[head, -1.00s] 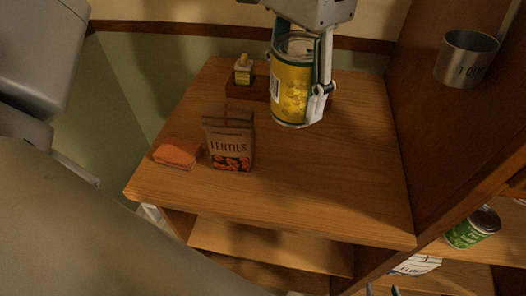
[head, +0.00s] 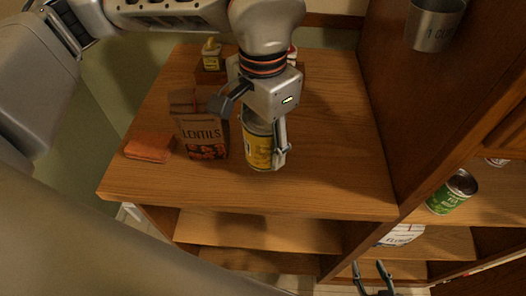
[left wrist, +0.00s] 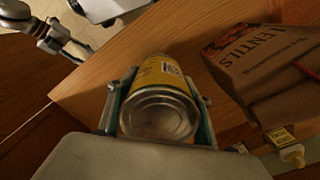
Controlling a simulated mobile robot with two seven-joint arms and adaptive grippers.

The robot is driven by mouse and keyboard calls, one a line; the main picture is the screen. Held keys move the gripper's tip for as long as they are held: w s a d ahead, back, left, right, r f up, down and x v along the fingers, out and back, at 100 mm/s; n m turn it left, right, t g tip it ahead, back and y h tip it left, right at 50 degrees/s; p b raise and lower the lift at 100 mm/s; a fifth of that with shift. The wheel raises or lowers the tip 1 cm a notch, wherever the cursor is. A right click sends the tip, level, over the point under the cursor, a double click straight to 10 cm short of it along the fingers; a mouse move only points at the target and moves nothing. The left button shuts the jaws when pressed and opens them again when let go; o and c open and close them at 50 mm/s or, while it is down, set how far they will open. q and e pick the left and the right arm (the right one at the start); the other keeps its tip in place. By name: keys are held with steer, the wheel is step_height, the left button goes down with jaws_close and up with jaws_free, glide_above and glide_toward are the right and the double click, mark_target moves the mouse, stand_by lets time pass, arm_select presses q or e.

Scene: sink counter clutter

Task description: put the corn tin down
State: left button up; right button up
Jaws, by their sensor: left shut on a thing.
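The corn tin (head: 257,147) is yellow with a bare metal end, and stands roughly upright at the wooden counter. My left gripper (head: 264,153) is shut on it from above, a finger on each side. I cannot tell for certain whether the tin's base touches the wood. In the left wrist view the tin (left wrist: 160,105) sits between the two fingers, its metal end towards the camera. My right gripper (head: 373,273) is empty and open at the bottom edge of the head view, below the counter.
A brown lentils bag (head: 201,135) stands close left of the tin. An orange folded cloth (head: 149,148) lies further left. A small yellow bottle (head: 211,57) is at the back. A metal cup (head: 434,25) and green tin (head: 452,192) are at right. The counter right of the tin is clear.

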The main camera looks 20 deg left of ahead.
mark_target(263, 155)
arm_select(q)
steer(key=shift+f, duration=1.65)
steer(key=shift+f, duration=0.2)
steer(key=o, duration=1.5)
